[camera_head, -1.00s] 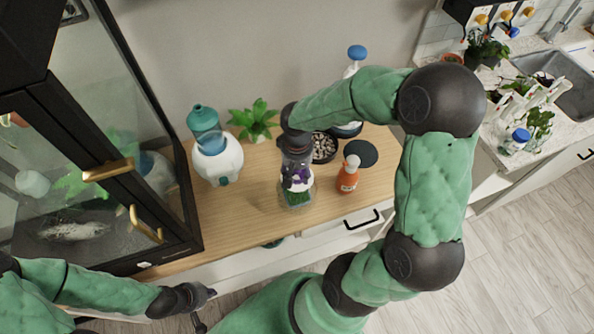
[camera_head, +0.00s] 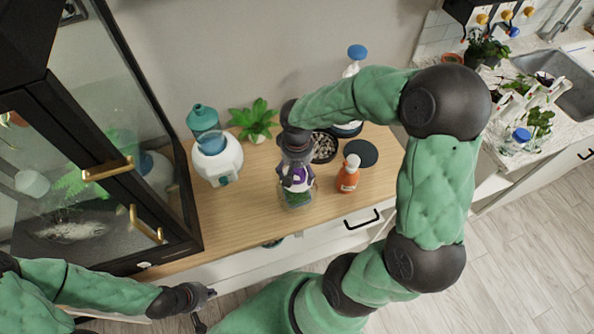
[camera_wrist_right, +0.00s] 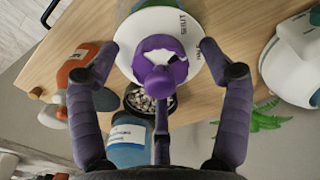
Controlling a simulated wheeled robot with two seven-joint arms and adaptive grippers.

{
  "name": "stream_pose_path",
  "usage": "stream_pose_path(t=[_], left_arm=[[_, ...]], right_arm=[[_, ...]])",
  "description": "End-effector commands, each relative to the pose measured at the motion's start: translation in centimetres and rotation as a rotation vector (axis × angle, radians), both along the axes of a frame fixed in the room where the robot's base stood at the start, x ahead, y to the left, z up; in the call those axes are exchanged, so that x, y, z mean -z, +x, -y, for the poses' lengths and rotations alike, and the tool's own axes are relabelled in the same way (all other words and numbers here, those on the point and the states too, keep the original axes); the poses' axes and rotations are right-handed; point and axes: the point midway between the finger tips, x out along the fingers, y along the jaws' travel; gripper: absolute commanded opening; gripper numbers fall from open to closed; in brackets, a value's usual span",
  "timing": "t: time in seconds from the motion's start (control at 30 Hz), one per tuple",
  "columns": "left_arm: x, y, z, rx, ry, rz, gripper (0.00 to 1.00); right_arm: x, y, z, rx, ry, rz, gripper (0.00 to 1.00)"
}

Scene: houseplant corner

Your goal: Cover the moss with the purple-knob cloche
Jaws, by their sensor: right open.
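The purple-knob cloche (camera_head: 298,201) stands upright on the wooden top, a clear cover with green moss (camera_head: 297,198) showing through its lower part. It appears to enclose the moss, though my right gripper hides much of its top. My right gripper (camera_head: 297,184) is directly above it. In the right wrist view, the purple knob (camera_wrist_right: 163,74) sits over a white round surface with lettering, and the fingers of my right gripper (camera_wrist_right: 158,60) are spread open on either side of it. My left gripper (camera_head: 206,308) is open and empty, low in front of the cabinet.
An orange spray bottle (camera_head: 347,177) stands close right of the cloche. A pebble bowl (camera_head: 324,147), dark round mat (camera_head: 362,153) and blue-capped bottle (camera_head: 356,54) are behind. A white round container (camera_head: 217,160) and leafy plant (camera_head: 254,119) stand left. Bare wood lies left of the cloche.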

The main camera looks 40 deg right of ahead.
Motion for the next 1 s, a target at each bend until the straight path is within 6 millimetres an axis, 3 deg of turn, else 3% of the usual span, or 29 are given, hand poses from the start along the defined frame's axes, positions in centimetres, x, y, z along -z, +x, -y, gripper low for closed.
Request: stream_pose_path(t=[0.5, 0.7, 1.0], left_arm=[[0.0, 0.0, 0.0, 0.000, 0.000, 0.000, 0.00], [0.0, 0.0, 0.0, 0.000, 0.000, 0.000, 0.00], [0.0, 0.0, 0.0, 0.000, 0.000, 0.000, 0.00]], right_arm=[[-9.4, 0.1, 0.0, 0.000, 0.000, 0.006, 0.79], [-11.0, 0.1, 0.0, 0.000, 0.000, 0.004, 0.79], [-11.2, 0.1, 0.0, 0.000, 0.000, 0.003, 0.79]])
